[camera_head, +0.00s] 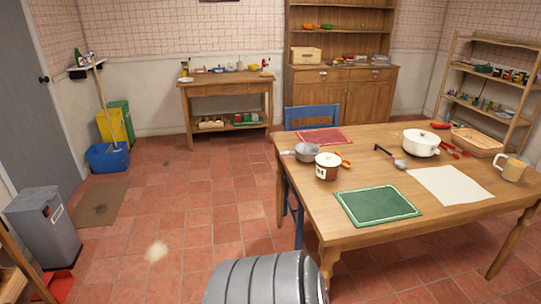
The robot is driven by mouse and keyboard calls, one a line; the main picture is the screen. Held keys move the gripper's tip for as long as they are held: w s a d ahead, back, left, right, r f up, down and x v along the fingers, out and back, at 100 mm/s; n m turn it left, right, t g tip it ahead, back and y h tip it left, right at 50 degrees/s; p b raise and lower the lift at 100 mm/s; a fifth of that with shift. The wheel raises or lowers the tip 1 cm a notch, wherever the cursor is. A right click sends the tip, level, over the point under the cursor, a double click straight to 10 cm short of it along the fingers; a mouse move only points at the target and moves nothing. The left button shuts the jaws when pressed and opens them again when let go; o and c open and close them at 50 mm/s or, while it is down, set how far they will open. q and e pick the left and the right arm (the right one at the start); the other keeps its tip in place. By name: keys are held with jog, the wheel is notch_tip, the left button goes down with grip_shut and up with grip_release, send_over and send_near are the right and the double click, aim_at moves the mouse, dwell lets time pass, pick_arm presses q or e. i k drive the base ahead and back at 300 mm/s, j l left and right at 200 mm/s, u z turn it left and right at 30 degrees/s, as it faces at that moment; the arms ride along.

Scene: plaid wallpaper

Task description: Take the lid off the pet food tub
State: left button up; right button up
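I cannot tell for sure which thing is the pet food tub. A grey upright container (46,228) with a small red and black mark stands on the floor at the far left. A grey ribbed cylinder (262,282) is cut off by the bottom edge. Neither of my grippers shows.
The tiled floor at left centre is open.

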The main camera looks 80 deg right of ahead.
aim_at(326, 160)
jog(key=z, duration=3.2)
jog(key=i+j+z, duration=0.2)
jog(key=i+l, duration=0.1)
